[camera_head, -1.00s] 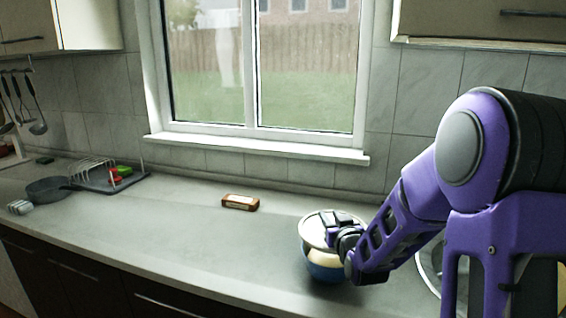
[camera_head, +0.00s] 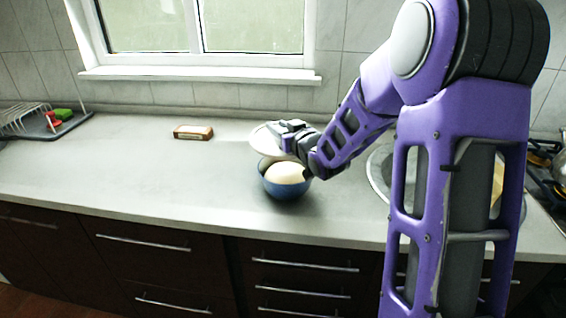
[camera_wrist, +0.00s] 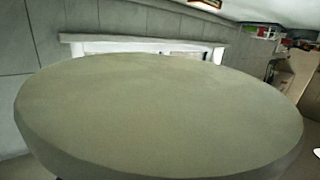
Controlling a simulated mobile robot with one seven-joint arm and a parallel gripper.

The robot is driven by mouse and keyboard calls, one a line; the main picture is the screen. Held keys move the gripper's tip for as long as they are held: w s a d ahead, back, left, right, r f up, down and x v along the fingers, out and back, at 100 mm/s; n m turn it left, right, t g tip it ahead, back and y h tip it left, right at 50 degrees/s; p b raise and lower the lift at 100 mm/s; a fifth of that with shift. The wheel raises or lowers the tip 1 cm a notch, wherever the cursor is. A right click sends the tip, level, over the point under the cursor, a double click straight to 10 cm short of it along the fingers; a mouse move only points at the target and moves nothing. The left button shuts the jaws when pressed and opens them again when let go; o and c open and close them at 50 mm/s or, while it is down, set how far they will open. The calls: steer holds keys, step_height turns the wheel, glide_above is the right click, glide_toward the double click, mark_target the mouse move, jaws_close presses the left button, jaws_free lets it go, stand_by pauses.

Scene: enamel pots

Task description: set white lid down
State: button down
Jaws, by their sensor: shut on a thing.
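My gripper (camera_head: 284,131) is shut on the white lid (camera_head: 262,143), whose left part shows beyond the fingers in the head view. The lid is above the back-left side of a blue pot (camera_head: 285,188) on the counter. A pale rounded surface shows in the pot's mouth; I cannot tell whether it is the inside or contents. In the wrist view the lid (camera_wrist: 160,115) fills most of the picture as a broad pale disc and hides what is beyond it. The fingers do not show there.
The grey counter (camera_head: 130,165) is clear to the left of the pot. A small brown-framed box (camera_head: 193,132) lies behind, near the wall. A dish rack (camera_head: 25,120) stands far left. A round sink (camera_head: 378,172) is to the right, partly behind my arm.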

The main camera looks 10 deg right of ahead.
steer(key=shift+w+d+r+n+y, duration=0.1)
steer(key=shift+w+r+n+y, duration=0.15)
steer(key=shift+w+n+y, duration=0.45)
steer(key=shift+d+r+n+g+y+b, duration=0.2)
steer(key=shift+n+g+y+b, duration=0.15)
steer(key=shift+g+y, duration=0.2)
steer(key=shift+f, duration=0.1)
step_height(320, 180, down, 9)
steer(key=shift+f+b, duration=0.2)
steer(key=shift+b, duration=0.75)
steer(key=shift+f+b, duration=0.3)
steer(key=shift+f, duration=0.05)
steer(key=c, duration=0.6)
jaws_free()
steer(key=shift+r, duration=0.1)
